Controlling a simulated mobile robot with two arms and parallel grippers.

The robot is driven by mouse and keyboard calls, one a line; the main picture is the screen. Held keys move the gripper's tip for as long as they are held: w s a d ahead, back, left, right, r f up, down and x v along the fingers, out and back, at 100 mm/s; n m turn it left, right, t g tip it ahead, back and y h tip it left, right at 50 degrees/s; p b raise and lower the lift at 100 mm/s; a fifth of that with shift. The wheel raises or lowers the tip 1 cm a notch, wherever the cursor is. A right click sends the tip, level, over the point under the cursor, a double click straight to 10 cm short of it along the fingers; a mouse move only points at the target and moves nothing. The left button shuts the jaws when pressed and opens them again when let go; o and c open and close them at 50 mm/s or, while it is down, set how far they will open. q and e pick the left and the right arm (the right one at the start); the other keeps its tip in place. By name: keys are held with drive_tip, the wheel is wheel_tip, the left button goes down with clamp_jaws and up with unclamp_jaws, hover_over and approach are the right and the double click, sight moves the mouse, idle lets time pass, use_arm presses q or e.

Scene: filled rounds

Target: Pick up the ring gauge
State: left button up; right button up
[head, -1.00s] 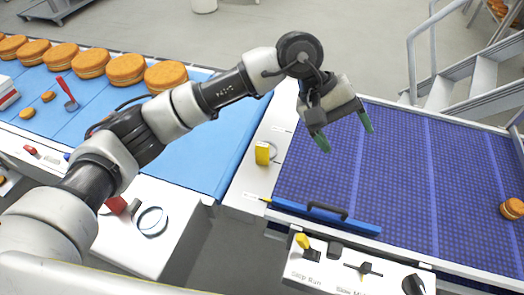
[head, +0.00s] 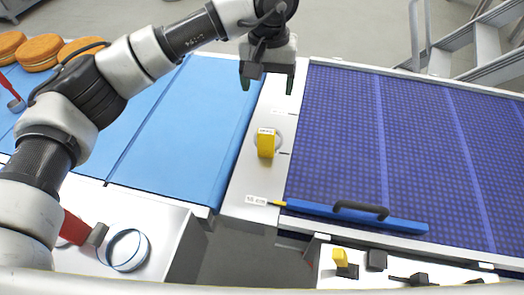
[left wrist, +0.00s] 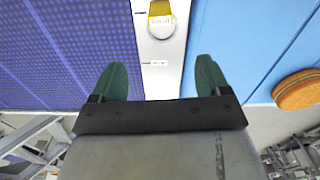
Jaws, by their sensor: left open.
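A yellow block with a pale label and a thin grey ring around its base (head: 266,143) stands on the white strip between the belts. It also shows at the top of the left wrist view (left wrist: 160,22). A thin, blue-and-silver hoop (head: 143,256) lies on the white box at the lower left. I cannot tell for sure which of these two is the ring gauge. My left gripper (head: 267,84) is open and empty above the strip, beyond the yellow block and apart from it. Its green fingertips also show in the left wrist view (left wrist: 162,75). My right gripper is out of view.
A light blue belt (head: 180,130) with orange rounds (head: 38,52) lies left, a dark blue belt (head: 340,120) right. A blue bar with a black handle (head: 350,217) lies along the right belt's near edge. A red-handled tool (head: 74,228) lies beside the hoop.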

use_arm(q)
drive_tip(key=b, duration=0.5)
hover_over(266, 131)
drive_tip(key=f, duration=0.7)
drive_tip(key=shift+w+a, duration=0.15)
drive_tip(key=shift+w, duration=0.2)
drive_tip(key=shift+s+f, duration=0.1)
drive_tip(key=shift+f, duration=0.05)
drive_tip(key=shift+s+f, duration=0.1)
drive_tip(key=shift+f, duration=0.25)
wheel_tip(266, 131, down, 4)
drive_tip(key=shift+f+p, duration=0.2)
drive_tip(key=shift+p, duration=0.5)
drive_tip(key=f, duration=0.1)
drive_tip(key=f+p, duration=0.1)
drive_tip(key=f, duration=0.1)
drive_tip(key=f+p, duration=0.1)
drive_tip(key=shift+s+d+f, duration=0.2)
drive_tip(key=shift+s+f, duration=0.05)
drive_tip(key=shift+f, duration=0.45)
drive_tip(key=c, duration=1)
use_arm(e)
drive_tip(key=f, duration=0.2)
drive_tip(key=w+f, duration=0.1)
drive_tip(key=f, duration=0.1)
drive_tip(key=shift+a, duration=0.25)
use_arm(q)
drive_tip(key=shift+r, duration=0.1)
